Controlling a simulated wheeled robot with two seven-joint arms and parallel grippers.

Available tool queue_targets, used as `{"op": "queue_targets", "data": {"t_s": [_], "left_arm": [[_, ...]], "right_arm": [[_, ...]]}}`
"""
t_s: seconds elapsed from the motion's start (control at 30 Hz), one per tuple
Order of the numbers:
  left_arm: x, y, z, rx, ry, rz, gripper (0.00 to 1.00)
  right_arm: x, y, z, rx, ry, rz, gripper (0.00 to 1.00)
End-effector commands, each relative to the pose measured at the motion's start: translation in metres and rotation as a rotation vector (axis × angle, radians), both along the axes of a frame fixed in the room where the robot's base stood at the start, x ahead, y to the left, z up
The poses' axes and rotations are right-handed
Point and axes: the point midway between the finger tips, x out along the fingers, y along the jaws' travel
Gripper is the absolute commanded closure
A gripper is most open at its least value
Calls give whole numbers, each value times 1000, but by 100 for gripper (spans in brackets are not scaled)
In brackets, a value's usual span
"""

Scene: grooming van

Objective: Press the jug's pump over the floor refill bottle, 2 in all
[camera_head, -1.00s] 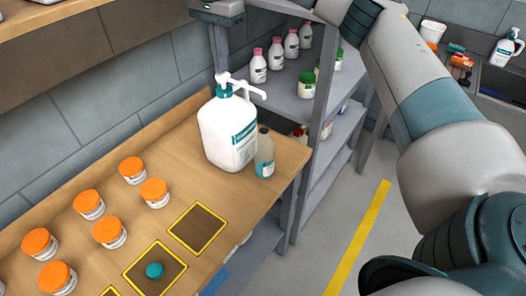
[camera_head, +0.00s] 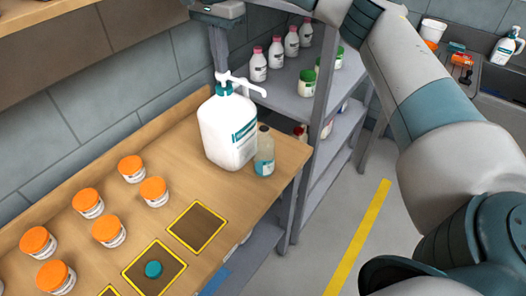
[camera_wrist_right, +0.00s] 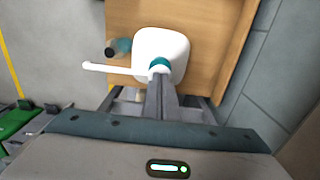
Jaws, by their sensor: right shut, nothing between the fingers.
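A white jug (camera_head: 228,135) with a teal collar and a white pump head (camera_head: 240,82) stands upright on the wooden bench, near its right end. In the right wrist view the jug (camera_wrist_right: 172,45) is below the gripper and its long spout (camera_wrist_right: 112,69) points left. A small clear bottle (camera_head: 264,158) with a dark top and teal label stands beside the jug, below the spout in the head view. It also shows in the right wrist view (camera_wrist_right: 122,46). My right gripper (camera_head: 222,68) is shut and empty, pointing down at the pump head; contact is hard to tell. My left gripper is out of view.
Several orange-lidded jars (camera_head: 88,202) stand on the bench left of the jug. A grey shelf (camera_head: 305,104) with bottles stands behind right. The floor at right is clear.

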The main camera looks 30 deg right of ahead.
Motion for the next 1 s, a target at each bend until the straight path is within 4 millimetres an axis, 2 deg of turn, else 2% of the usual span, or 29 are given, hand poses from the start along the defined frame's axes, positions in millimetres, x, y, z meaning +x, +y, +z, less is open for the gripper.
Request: {"op": "queue_targets", "data": {"t_s": [0.57, 1.0], "left_arm": [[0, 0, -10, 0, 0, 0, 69], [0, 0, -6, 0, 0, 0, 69]], "right_arm": [[-1, 0, -19, 0, 3, 1, 100], [-1, 0, -15, -1, 6, 1, 100]]}}
